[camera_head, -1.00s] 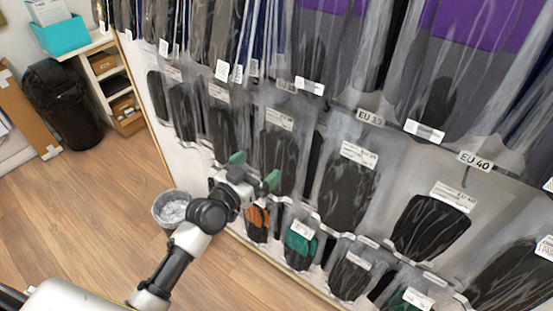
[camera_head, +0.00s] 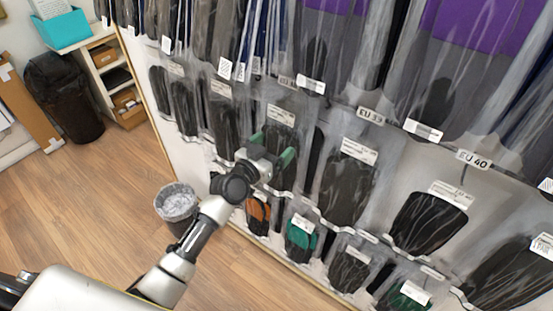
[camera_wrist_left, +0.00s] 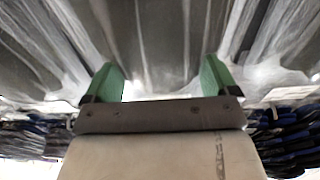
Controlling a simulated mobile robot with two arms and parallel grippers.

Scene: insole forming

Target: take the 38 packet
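Clear packets with dark insoles hang in rows on the wall. A partly hidden "EU" tag (camera_head: 288,83) sits above one packet (camera_head: 281,118); its number is too small to read, but it is just left of the EU 39 tag (camera_head: 370,116). My left gripper (camera_head: 271,150) is in front of this packet's lower part, its green fingers apart. In the left wrist view my left gripper (camera_wrist_left: 160,88) is open, with clear plastic and dark material (camera_wrist_left: 155,40) beyond the fingers. I cannot tell whether they touch it. My right gripper is not in view.
The EU 40 tag (camera_head: 473,160) is farther right. A lower row holds packets with an orange insole (camera_head: 258,214) and a green one (camera_head: 300,238). A waste bin (camera_head: 177,203) stands on the floor beside my arm.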

